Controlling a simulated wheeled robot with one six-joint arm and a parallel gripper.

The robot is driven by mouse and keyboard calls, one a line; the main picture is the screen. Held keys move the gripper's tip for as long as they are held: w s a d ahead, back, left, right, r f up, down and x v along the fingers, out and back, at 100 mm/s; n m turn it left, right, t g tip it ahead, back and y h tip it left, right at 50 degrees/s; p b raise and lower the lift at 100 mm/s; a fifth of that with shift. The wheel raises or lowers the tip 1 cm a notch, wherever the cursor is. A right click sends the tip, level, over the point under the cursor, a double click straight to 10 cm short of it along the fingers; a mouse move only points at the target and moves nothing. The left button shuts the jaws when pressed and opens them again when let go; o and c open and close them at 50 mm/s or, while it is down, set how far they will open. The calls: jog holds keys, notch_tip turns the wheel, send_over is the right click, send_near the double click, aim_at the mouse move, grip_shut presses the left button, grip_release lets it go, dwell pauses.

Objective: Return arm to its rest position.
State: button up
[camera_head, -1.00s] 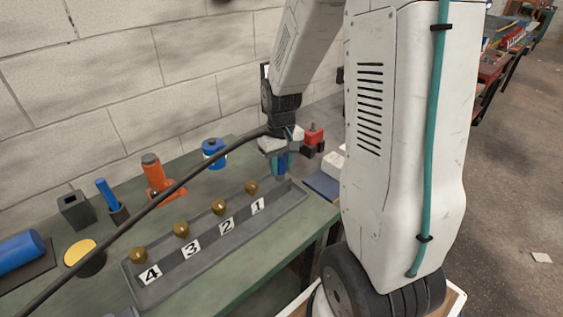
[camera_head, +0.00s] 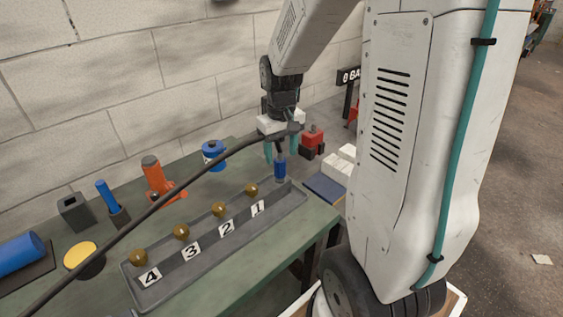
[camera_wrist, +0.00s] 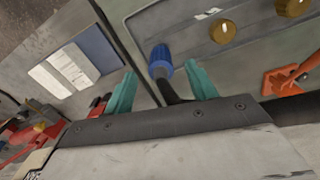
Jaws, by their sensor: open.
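My gripper (camera_head: 282,147) hangs above the right end of the grey numbered tray (camera_head: 205,262). Its two teal fingers are apart, and they also show in the wrist view (camera_wrist: 161,92). A blue cylindrical piece with a dark stem (camera_head: 280,169) stands upright near the tray's right end, below the fingers. In the wrist view this blue piece (camera_wrist: 160,62) appears between the fingertips, with clear gaps on both sides. My arm reaches down to the gripper from the top of the head view.
Brass knobs (camera_head: 219,209) line the tray behind labels 1 to 4. A red-and-black block (camera_head: 312,141), blue ring piece (camera_head: 213,153) and orange tool (camera_head: 158,180) stand nearby. A dark blue pad (camera_head: 325,188) and white blocks (camera_head: 341,165) lie right. A brick wall (camera_head: 150,70) rises behind.

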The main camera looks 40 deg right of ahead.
jog(key=shift+r, duration=0.9)
jog(key=s+a+r+n, duration=0.1)
jog(key=s+a+r, duration=0.4)
jog(key=s+a, duration=0.2)
jog(key=s+a+r+t, duration=0.1)
jog(key=s+a+r, duration=0.5)
jog(key=s, duration=0.6)
jog(key=shift+a+n, duration=0.4)
jog(key=shift+a, duration=0.25)
